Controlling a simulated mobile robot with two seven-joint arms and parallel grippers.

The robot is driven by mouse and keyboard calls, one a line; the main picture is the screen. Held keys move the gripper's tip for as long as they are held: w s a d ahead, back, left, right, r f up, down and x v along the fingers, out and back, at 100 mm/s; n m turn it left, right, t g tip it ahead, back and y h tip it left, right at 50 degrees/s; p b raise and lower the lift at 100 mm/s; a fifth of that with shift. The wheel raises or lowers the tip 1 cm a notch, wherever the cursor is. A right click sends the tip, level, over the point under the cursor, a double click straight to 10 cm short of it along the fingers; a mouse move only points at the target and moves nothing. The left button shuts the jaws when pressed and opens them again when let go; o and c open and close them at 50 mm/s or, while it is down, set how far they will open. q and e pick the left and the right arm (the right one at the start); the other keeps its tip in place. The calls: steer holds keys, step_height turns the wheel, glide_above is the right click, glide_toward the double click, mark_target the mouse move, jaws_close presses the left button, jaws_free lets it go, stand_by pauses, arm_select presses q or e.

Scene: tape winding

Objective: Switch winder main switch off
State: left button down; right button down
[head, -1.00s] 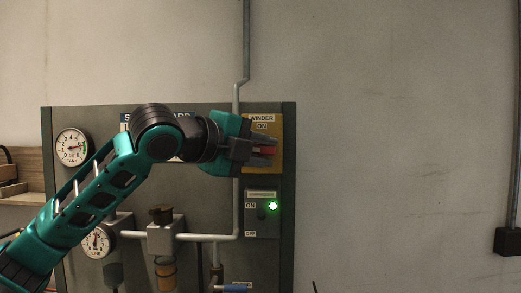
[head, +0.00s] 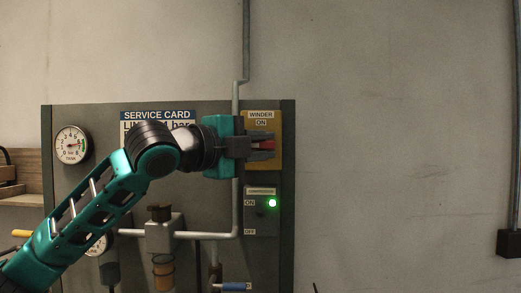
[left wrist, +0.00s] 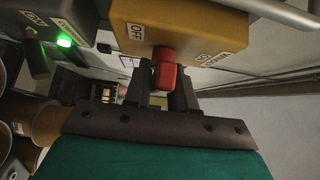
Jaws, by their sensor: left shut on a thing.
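The winder main switch is a yellow box (head: 276,125) labelled WINDER and ON at its top, with a red handle (head: 264,145). My left gripper (head: 264,148) reaches it from the left, its fingers above and below the handle, shut on it. In the left wrist view the red handle (left wrist: 165,74) sits between the two dark fingers, and an OFF label (left wrist: 134,38) shows on the yellow box. In the head view the fingers cover the box's middle. My right gripper is not in view.
Below is the compressor switch box (head: 262,216) with a lit green lamp (head: 272,203) and ON and OFF labels. A grey pipe (head: 236,100) runs beside the boxes. A gauge (head: 71,145) and a service card (head: 157,116) are on the panel.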

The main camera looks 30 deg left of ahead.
arm_select(q)
steer(key=c, duration=1.1)
jaws_free()
steer(key=b+v, duration=0.7)
steer(key=v, duration=0.6)
steer(key=shift+a+r, duration=0.1)
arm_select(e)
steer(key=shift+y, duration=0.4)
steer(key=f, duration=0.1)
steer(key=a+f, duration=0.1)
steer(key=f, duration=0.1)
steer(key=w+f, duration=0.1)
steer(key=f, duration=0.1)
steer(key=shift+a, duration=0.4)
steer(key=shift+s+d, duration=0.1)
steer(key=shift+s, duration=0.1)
